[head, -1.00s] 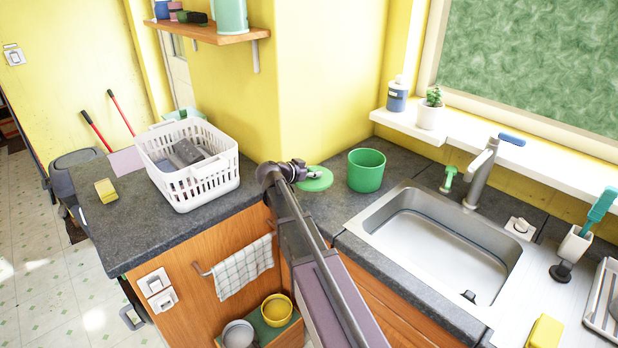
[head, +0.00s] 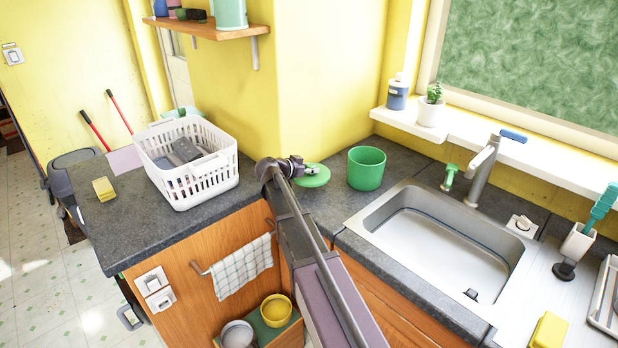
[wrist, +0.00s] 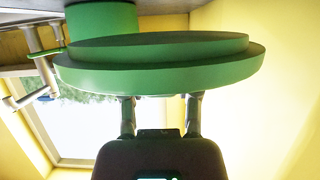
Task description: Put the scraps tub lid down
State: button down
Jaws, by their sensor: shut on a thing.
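The green scraps tub lid (head: 316,177) is a round, stepped disc, just left of the open green tub (head: 366,169) at the corner of the counter. My gripper (head: 300,170) is shut on the lid at its near left side. In the wrist view, which looks upside down, the lid (wrist: 160,68) spans the picture beyond the two fingers (wrist: 161,103), and part of the tub (wrist: 100,20) shows behind it. The lid is low over the counter; I cannot tell whether it touches.
A white basket (head: 205,187) stands left on the grey counter (head: 130,225). The sink (head: 440,240) and tap (head: 482,170) are right of the tub. A yellow wall rises behind the lid. Bare counter lies in front of the lid and tub.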

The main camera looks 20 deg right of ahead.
aim_at(306, 177)
jog(key=shift+f+b, duration=0.65)
jog(key=shift+f, duration=0.35)
jog(key=shift+f+b, duration=0.3)
jog(key=shift+f, duration=0.05)
jog(key=shift+s+f+b, duration=0.15)
jog(key=shift+s+b, duration=0.1)
jog(key=shift+b, duration=0.1)
jog(key=shift+c, duration=1.7)
grip_release()
jog(key=shift+s, duration=0.15)
